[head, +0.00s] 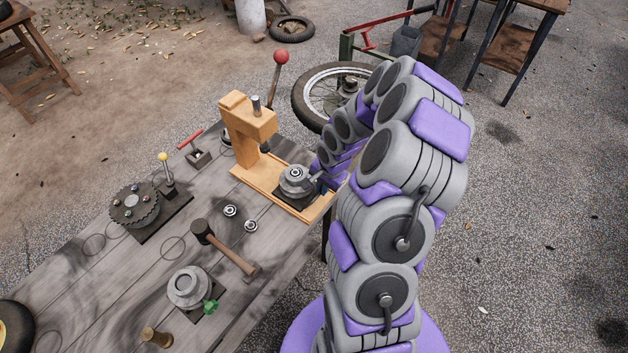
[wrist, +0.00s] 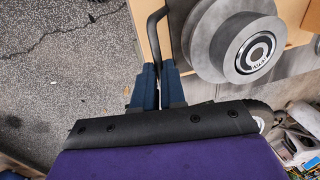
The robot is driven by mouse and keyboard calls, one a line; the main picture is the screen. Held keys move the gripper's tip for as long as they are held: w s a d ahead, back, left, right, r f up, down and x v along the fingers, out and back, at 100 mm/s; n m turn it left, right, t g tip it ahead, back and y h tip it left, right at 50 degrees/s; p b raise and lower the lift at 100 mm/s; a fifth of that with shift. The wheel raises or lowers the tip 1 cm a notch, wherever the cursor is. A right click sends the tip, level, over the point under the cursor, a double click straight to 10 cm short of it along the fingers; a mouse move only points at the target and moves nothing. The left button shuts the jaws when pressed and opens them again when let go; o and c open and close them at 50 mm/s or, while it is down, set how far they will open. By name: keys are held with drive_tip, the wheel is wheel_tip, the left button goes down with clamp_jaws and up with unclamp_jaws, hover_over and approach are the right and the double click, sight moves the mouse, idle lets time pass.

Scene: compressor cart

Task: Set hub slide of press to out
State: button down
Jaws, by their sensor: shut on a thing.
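The orange press (head: 246,132) stands on the far end of the grey wooden bench. Its base (head: 318,213) carries a dark slide plate (head: 281,194) with a grey round hub (head: 296,180) on it. The hub sits in front of the press column, toward the base's right end. In the wrist view the hub (wrist: 240,45) is at the upper right, beside a black bent handle (wrist: 154,38). My gripper (wrist: 156,75) has its blue fingers closed around the handle's end. In the head view my gripper (head: 321,183) is at the hub's right, partly hidden by my arm.
A red-knobbed lever (head: 280,60) rises behind the press. A mallet (head: 225,246), two small bearings (head: 240,218), a second hub (head: 189,288) and a toothed disc (head: 135,206) lie on the bench. A spoked wheel (head: 330,92) stands behind my arm.

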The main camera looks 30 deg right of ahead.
drive_tip(key=shift+s+d+f, duration=0.1)
drive_tip(key=shift+s, duration=0.8)
drive_tip(key=c, duration=1.2)
unclamp_jaws()
drive_tip(key=shift+s, duration=0.1)
drive_tip(key=shift+d+r, duration=0.1)
drive_tip(key=shift+r, duration=0.1)
wheel_tip(320, 180, up, 17)
drive_tip(key=s+d+p, duration=0.1)
drive_tip(key=s+p, duration=0.1)
drive_tip(key=p, duration=0.1)
drive_tip(key=shift+s, duration=0.35)
drive_tip(key=shift+f, duration=0.15)
